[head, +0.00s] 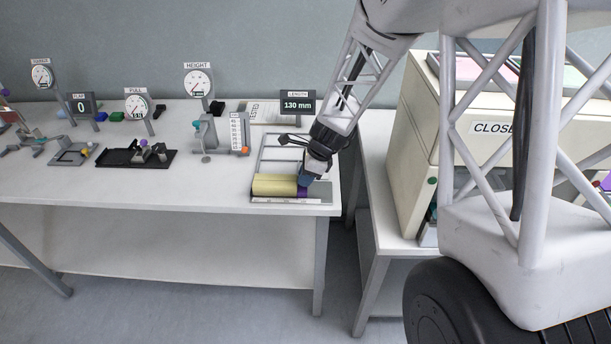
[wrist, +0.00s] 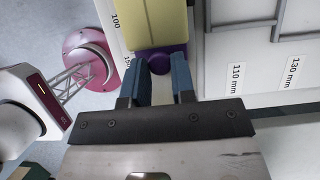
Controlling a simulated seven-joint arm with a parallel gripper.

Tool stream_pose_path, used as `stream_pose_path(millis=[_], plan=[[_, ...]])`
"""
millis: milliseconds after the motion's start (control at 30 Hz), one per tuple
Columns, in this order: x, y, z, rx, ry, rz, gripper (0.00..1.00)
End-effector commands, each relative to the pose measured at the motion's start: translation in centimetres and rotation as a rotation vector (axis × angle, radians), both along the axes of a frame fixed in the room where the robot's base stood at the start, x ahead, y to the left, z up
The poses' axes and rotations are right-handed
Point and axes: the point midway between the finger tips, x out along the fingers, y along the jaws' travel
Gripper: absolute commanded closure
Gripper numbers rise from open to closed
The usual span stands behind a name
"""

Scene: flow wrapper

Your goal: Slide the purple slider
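The purple slider (wrist: 160,58) sits against the end of a yellow block (wrist: 165,22) on a measuring fixture. In the head view the slider (head: 302,192) shows as a small purple patch at the right end of the yellow block (head: 274,185), partly covered by my gripper (head: 306,182). In the wrist view my gripper (wrist: 160,66) has its two blue fingers apart, with a gap between them. Their tips are at the near edge of the slider and hide parts of it. I cannot tell whether they touch it.
The fixture (head: 322,197) lies at the table's right front corner. A scale with "100" (wrist: 115,20) runs beside the block. Other gauges line the table to the left. A beige cabinet (head: 410,135) stands right, past a gap.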

Motion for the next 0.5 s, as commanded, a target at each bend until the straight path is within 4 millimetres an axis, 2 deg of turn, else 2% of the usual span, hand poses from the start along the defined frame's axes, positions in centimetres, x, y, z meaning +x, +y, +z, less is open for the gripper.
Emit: stream_pose_path(millis=[267, 500], plan=[[0.0, -0.1, 0.0, 0.000, 0.000, 0.000, 1.00], [0.1, -2.1, 0.1, 0.000, -0.002, -0.001, 1.00]])
